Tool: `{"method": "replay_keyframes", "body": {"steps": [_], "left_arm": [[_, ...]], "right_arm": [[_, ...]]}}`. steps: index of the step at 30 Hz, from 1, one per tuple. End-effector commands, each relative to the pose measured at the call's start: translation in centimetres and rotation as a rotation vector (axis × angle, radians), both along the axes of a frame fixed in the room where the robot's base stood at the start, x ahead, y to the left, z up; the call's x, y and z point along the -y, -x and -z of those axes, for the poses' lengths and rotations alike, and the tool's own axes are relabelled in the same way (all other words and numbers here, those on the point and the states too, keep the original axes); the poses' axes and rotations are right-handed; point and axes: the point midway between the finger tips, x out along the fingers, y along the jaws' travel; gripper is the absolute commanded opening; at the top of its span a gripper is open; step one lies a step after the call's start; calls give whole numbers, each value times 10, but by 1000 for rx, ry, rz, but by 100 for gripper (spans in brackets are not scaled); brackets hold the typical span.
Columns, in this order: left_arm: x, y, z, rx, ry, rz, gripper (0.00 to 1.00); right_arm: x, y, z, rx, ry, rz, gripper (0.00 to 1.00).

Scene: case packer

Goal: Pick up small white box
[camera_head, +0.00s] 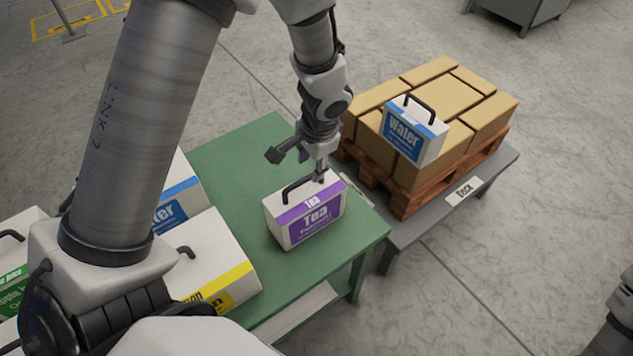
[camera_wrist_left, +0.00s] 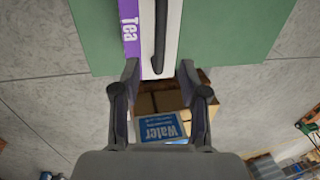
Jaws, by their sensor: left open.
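A small white box with a purple "Tea" label (camera_head: 315,224) and a black top handle stands upright on the green table (camera_head: 235,155), near its right end. My left gripper (camera_head: 298,165) is open just above this box. In the left wrist view the open fingers (camera_wrist_left: 158,78) point toward the Tea box (camera_wrist_left: 131,28), and its handle end shows between and just beyond them. I cannot tell whether they touch it. Another white box, labelled "Water" (camera_head: 407,142), stands on the cartons at the right; it also shows in the left wrist view (camera_wrist_left: 159,127).
Brown cartons (camera_head: 425,70) lie on a wooden pallet (camera_head: 405,200) on a grey stand (camera_head: 430,222). Larger white boxes with yellow (camera_head: 215,255), blue (camera_head: 180,190) and green (camera_head: 12,285) labels crowd the table's left side, partly behind my arm. Table space behind the Tea box is clear.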

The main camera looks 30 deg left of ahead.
Motion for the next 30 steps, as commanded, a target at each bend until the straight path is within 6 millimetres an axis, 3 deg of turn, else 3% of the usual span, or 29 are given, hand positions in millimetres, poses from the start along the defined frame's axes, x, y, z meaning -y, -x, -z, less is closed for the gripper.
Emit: {"method": "replay_keyframes", "body": {"steps": [11,19,20,23,30], "left_arm": [[-13,-1,62,-3,2,0,44],[-15,-2,66,-1,2,0,44],[-15,-2,66,-1,2,0,36],[-15,-2,66,-1,2,0,1],[-15,-2,66,0,1,0,0]], "right_arm": [[0,1,29,-2,0,0,40],[0,1,29,-2,0,0,40],[0,1,29,-2,0,0,40],[0,1,29,-2,0,0,40],[0,1,29,-2,0,0,40]]}}
